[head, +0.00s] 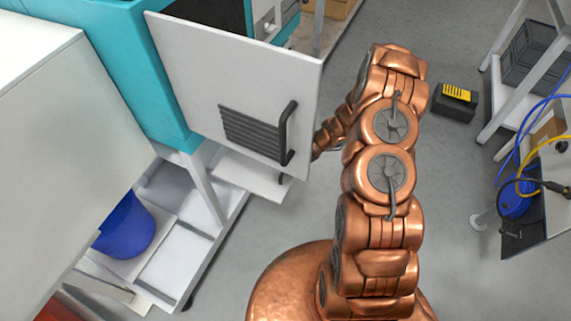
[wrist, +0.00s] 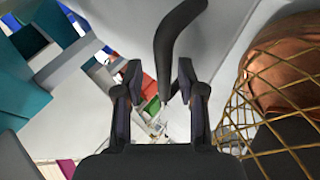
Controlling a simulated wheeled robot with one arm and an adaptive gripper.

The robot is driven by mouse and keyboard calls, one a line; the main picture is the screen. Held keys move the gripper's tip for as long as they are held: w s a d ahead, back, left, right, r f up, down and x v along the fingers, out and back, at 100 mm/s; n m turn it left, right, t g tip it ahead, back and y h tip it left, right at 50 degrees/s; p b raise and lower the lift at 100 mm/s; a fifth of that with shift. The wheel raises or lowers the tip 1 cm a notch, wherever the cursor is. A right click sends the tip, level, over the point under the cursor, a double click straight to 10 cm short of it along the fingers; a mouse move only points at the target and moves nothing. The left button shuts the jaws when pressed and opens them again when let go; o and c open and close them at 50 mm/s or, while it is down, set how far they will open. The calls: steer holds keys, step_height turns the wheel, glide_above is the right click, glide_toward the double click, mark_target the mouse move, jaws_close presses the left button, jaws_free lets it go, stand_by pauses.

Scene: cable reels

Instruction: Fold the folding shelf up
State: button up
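The folding shelf looks to be the white flap (head: 240,172) standing out level from the teal cabinet, below the vented panel. Its upper part is hidden behind that panel, and a small dark handle (head: 281,179) shows at its right end. In the head view my arm reaches to the panel's right edge, and my gripper is hidden behind it. In the wrist view my gripper (wrist: 161,82) is open, its two dark fingers apart. A curved dark handle (wrist: 172,45) runs down between the fingertips, with no clear contact. I cannot tell for certain which handle it is.
A white vented panel (head: 210,75) with a black handle (head: 287,135) stands open from the teal cabinet (head: 130,65), close to my arm. A blue bin (head: 125,228) sits lower left. A black-yellow box (head: 455,100) lies right. Grey floor (head: 455,190) is clear between.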

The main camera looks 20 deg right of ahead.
steer(key=v, duration=1.2)
steer(key=shift+a+r, duration=0.1)
steer(key=shift+r, duration=0.05)
